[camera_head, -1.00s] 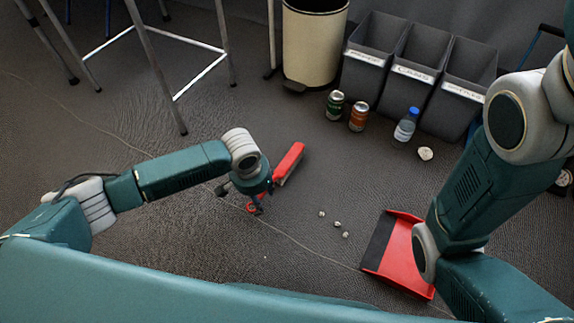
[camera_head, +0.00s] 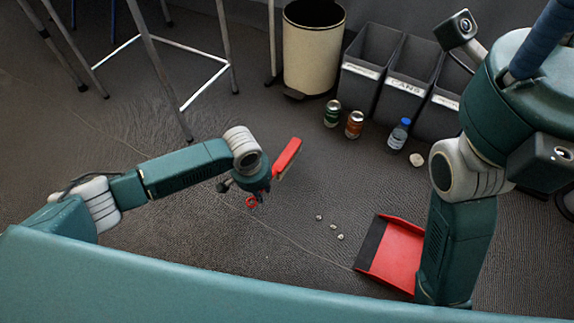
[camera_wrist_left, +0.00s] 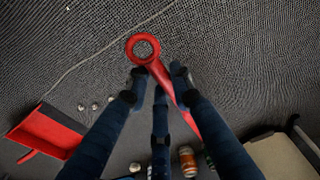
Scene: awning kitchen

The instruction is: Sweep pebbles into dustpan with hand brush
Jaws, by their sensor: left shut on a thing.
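My left gripper (camera_head: 250,193) is shut on the red handle of the hand brush (camera_head: 287,157). The brush's ring end sticks out below the fingers, and its head points away to the upper right. In the left wrist view the handle (camera_wrist_left: 143,46) passes between my dark fingers (camera_wrist_left: 157,82); the bristles are hidden. Three small pale pebbles (camera_head: 333,226) lie on the floor right of the gripper; they also show in the left wrist view (camera_wrist_left: 95,106). The red dustpan (camera_head: 398,252) lies right of them, its dark lip facing them. My right arm partly covers it; my right gripper is not visible.
A green can (camera_head: 332,113), an orange can (camera_head: 354,124), a bottle (camera_head: 399,134) and a crumpled pale lump (camera_head: 416,160) stand before grey bins (camera_head: 405,95). A cream bin (camera_head: 311,50) and stool legs (camera_head: 158,70) are behind. Floor between brush and pebbles is clear.

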